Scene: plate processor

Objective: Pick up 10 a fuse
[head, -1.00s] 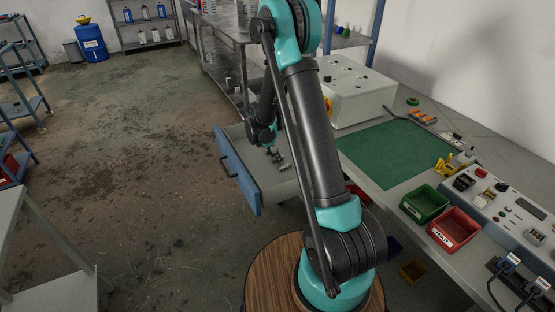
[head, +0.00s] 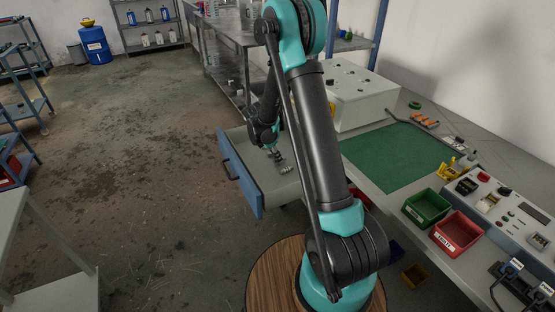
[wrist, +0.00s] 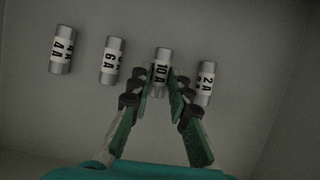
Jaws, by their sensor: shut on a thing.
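In the wrist view, several fuses lie in a row on the drawer floor. The 10 A fuse (wrist: 162,62), a grey cylinder with a white label, sits between the fingertips of my gripper (wrist: 161,82). The fingers are closed in on its lower part from both sides. The 2 A fuse (wrist: 206,82) is close to the right finger. The 6 A fuse (wrist: 111,60) and 4 A fuse (wrist: 62,50) lie to the left. In the head view, my gripper (head: 276,155) is down inside the open drawer (head: 250,170), and the fuses are too small to read.
The drawer's blue front (head: 239,172) stands out from the bench. On the bench are a green mat (head: 390,155), a white box (head: 357,95), a green bin (head: 426,205) and a red bin (head: 456,232).

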